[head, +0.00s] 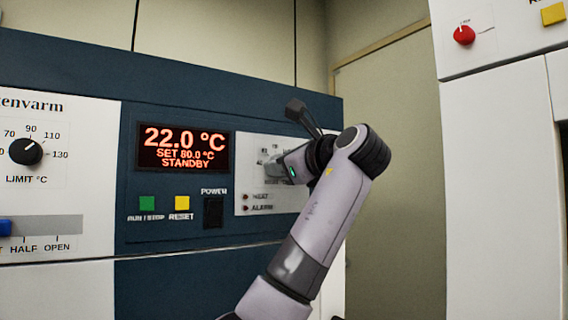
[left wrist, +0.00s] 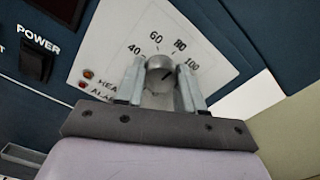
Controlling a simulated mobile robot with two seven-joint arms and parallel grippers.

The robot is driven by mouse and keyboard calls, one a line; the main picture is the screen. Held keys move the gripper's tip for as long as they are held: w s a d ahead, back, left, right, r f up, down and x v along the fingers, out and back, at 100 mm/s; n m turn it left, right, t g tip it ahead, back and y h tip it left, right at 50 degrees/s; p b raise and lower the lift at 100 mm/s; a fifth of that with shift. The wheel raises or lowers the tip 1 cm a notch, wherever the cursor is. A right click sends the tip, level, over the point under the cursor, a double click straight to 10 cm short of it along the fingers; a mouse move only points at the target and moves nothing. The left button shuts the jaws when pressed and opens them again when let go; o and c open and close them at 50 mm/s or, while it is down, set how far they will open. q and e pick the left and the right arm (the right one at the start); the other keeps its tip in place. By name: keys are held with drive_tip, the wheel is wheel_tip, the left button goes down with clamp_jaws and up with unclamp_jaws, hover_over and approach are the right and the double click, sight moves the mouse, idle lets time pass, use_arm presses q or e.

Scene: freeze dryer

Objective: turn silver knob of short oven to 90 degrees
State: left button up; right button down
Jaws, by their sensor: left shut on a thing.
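The silver knob (left wrist: 160,70) shows in the left wrist view on a white dial panel (left wrist: 118,45) with marks 40, 60, 80 and 100. Its dark pointer line slants up and right, roughly between 80 and 100; the exact reading is hard to tell. My left gripper (left wrist: 161,82) has one finger on each side of the knob and is shut on it. In the head view the left gripper (head: 270,163) is in front of the white panel (head: 250,205), and the knob is hidden behind it. My right gripper is in neither view.
The red display (head: 183,147) reads 22.0 °C, SET 60.0 °C, STANDBY. Below it are a green button (head: 147,203), a yellow button (head: 182,203) and a black power switch (head: 213,212). A black limit knob (head: 26,151) is at left. A white cabinet (head: 505,170) stands at right.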

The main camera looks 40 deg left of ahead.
use_arm(q)
drive_tip(key=shift+f+m, duration=0.1)
drive_tip(key=shift+m, duration=1.5)
drive_tip(key=o, duration=1)
drive_tip(key=shift+o, duration=0.2)
drive_tip(key=shift+d, duration=0.1)
drive_tip(key=b+v, duration=0.2)
drive_tip(key=v, duration=0.5)
